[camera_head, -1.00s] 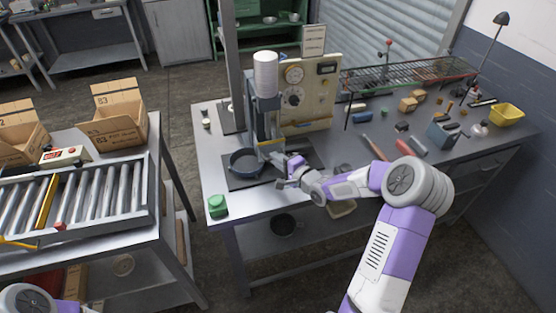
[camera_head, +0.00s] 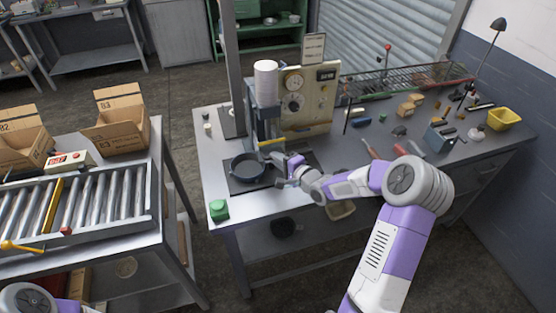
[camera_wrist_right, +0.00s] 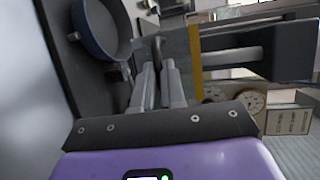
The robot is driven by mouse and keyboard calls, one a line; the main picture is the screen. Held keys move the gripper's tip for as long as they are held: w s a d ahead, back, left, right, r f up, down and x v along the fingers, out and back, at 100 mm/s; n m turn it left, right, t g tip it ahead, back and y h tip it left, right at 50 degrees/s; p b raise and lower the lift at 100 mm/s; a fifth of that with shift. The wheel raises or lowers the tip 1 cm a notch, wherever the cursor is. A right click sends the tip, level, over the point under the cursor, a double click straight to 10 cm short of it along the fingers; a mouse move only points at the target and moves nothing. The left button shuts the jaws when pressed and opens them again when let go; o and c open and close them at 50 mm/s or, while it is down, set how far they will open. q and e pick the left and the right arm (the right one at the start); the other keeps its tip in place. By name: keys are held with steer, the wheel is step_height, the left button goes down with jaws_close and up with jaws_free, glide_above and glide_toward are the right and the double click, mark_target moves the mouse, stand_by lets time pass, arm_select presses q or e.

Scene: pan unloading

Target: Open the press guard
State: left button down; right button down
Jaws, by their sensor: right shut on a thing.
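The press (camera_head: 266,115) stands on the metal bench, with a dark blue pan (camera_head: 247,167) on its dark base plate. A yellow bar (camera_head: 271,143) crosses the front of the press and also shows in the right wrist view (camera_wrist_right: 196,62). I cannot clearly make out the guard's panel. My right gripper (camera_head: 284,168) is low at the front right of the press, beside the pan. In the right wrist view its fingers (camera_wrist_right: 157,70) are shut on a dark handle-like part (camera_wrist_right: 157,46); the pan (camera_wrist_right: 104,30) is to their left. My left gripper is out of view.
A green button box (camera_head: 218,210) sits at the bench's front left corner. Tools, a wire rack (camera_head: 410,84) and a yellow bin (camera_head: 499,119) lie to the right. A roller conveyor (camera_head: 98,203) stands to the left.

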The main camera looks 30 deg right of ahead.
mark_target(278, 148)
step_height(278, 148, up, 6)
steer(key=p, duration=0.4)
steer(key=shift+f, duration=0.25)
steer(key=c, duration=1.2)
jaws_free()
steer(key=shift+f, duration=0.15)
steer(key=v, duration=0.7)
steer(key=shift+s+d+p, duration=0.15)
steer(key=shift+s+p, duration=0.1)
steer(key=shift+p, duration=0.05)
